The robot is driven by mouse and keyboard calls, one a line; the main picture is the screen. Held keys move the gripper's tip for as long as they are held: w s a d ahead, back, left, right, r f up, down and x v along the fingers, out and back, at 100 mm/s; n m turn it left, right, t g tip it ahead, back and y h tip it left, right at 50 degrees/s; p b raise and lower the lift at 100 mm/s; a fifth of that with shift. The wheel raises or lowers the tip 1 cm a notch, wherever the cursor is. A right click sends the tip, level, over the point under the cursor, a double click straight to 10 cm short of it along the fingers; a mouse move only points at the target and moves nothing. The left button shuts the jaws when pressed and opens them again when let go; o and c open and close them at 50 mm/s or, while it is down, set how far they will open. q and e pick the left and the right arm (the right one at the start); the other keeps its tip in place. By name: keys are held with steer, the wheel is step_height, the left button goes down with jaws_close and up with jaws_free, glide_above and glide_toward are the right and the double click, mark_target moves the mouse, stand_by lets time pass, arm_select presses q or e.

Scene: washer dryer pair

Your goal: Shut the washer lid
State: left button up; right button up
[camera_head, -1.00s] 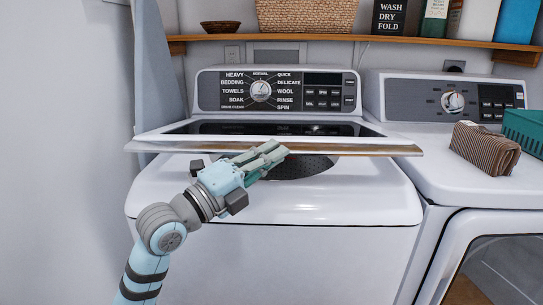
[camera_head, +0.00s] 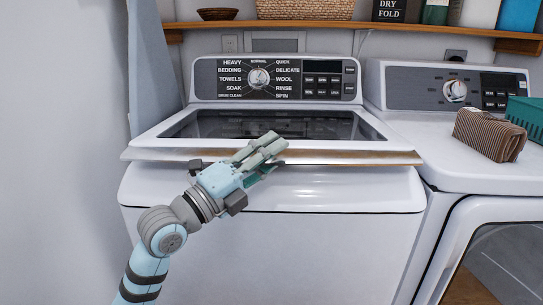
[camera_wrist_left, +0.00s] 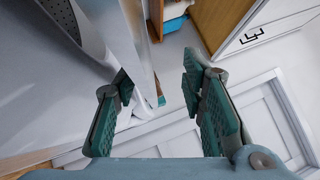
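The washer (camera_head: 270,240) is white and stands in the middle of the head view, its dial panel at the back. Its lid (camera_head: 345,155) has a dark glass window and is tilted low over the top, with its front edge still raised above the body. My left gripper (camera_head: 268,150) lies across the front edge of the lid, near its middle, and hides part of it. In the left wrist view its two fingers (camera_wrist_left: 160,110) are spread apart with nothing clasped between them. My right gripper is in neither view.
A dryer (camera_head: 450,150) stands close on the right, with a striped brown bag (camera_head: 489,134) and a green basket (camera_head: 525,115) on top. A wooden shelf (camera_head: 330,38) with a bowl and boxes runs above.

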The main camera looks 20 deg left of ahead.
arm_select(q)
steer(key=shift+s+r, duration=0.1)
steer(key=shift+s, duration=0.05)
steer(key=v, duration=0.7)
steer(key=shift+s, duration=0.15)
steer(key=shift+a, duration=0.1)
stand_by(0.3)
